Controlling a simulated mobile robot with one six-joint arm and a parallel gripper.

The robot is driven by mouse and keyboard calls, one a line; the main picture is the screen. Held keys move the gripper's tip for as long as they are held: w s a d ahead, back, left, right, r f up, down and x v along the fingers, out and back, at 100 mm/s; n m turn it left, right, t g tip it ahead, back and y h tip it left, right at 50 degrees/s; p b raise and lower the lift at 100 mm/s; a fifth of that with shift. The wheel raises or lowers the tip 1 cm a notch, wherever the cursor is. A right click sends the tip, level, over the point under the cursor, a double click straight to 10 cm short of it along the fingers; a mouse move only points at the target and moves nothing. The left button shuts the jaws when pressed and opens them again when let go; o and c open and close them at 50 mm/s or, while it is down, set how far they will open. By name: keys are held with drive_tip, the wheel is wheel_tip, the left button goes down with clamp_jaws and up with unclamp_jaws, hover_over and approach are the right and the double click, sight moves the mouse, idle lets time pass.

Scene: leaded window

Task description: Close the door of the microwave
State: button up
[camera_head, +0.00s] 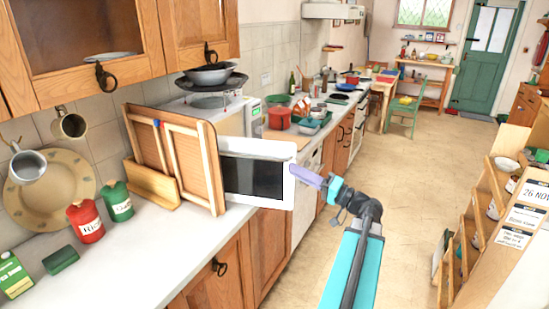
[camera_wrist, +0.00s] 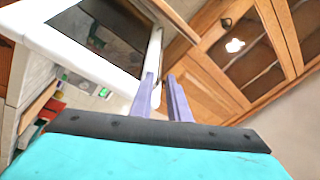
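The microwave (camera_head: 232,122) stands on the counter, partly hidden behind wooden boards. Its white door (camera_head: 283,150), with a dark window, is swung open and sticks out over the counter's front edge. My gripper (camera_head: 296,172) is at the door's free right edge in the head view. In the wrist view, the door (camera_wrist: 75,55) fills the upper left, and my gripper's purple fingers (camera_wrist: 160,76) stand apart. The door's white edge or handle shows between or just behind the fingers; I cannot tell whether they touch it.
Wooden boards (camera_head: 205,165) lean just left of the door. Pans (camera_head: 212,78) sit on a rack above the microwave. Red and green canisters (camera_head: 86,222) stand on the near counter. A stepped wooden shelf (camera_head: 475,235) is at the right. The aisle floor between is clear.

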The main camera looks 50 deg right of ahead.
sight(275, 160)
drive_tip(key=p+x, duration=0.3)
drive_tip(key=x, duration=0.6)
drive_tip(key=shift+s, duration=0.1)
clamp_jaws()
idle(1.4)
